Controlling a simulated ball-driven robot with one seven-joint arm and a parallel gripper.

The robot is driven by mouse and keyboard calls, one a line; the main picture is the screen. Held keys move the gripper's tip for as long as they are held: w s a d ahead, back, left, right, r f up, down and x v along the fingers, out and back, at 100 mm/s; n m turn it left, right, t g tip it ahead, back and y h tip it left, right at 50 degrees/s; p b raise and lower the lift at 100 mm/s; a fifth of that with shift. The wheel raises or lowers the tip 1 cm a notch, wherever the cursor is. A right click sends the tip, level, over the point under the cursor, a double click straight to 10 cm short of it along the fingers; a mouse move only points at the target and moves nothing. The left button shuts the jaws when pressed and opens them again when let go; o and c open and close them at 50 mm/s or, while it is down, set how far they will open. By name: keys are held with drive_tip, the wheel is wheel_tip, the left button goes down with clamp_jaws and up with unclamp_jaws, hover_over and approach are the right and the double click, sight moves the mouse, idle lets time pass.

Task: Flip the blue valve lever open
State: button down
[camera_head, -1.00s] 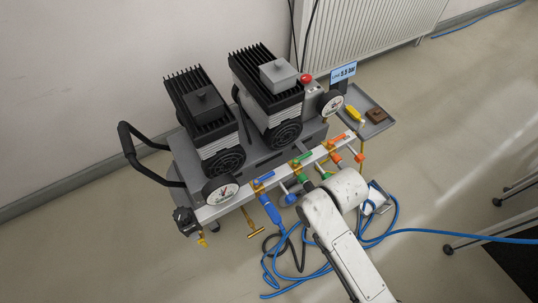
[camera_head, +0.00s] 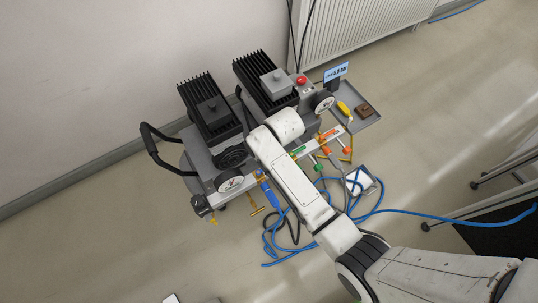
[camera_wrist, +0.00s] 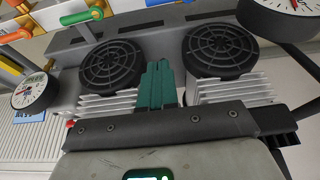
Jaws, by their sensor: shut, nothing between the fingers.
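The blue valve lever (camera_head: 261,173) sits on the pale manifold rail (camera_head: 222,199) in the head view, close to my arm's left edge. In the wrist view a blue piece (camera_wrist: 160,2), likely this lever, is cut off at the top edge. It appears to lie along the rail. My gripper (camera_wrist: 155,85) has teal fingers that are shut and empty. They show in front of the compressor, between two round black fan grilles, apart from the blue piece. In the head view my gripper is hidden by my arm.
A green lever (camera_wrist: 80,17) and an orange one (camera_wrist: 14,36) sit farther along the rail. Two finned motors (camera_head: 210,107) stand behind it. A blue hose (camera_head: 283,256) lies coiled on the floor. A grey tray (camera_head: 366,118) is at the right.

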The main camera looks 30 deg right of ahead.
drive_tip(key=shift+f, duration=0.1)
drive_tip(key=shift+s+f+b, duration=0.2)
drive_tip(key=shift+f+b, duration=0.9)
drive_tip(key=shift+f, duration=4)
drive_tip(key=s+m, duration=0.1)
drive_tip(key=m, duration=0.1)
drive_tip(key=s+m+h+p, duration=0.1)
drive_tip(key=m, duration=0.2)
drive_tip(key=shift+s+h, duration=0.2)
drive_tip(key=shift+h, duration=0.1)
drive_tip(key=s+a+m+g, duration=0.1)
drive_tip(key=m, duration=0.3)
drive_tip(key=s+a+m+g+h+b, duration=0.1)
drive_tip(key=m, duration=0.3)
drive_tip(key=s+a+m+g+h+b, duration=0.1)
drive_tip(key=s+a+m, duration=0.1)
drive_tip(key=m, duration=0.2)
drive_tip(key=shift+g, duration=0.3)
drive_tip(key=shift+a, duration=0.15)
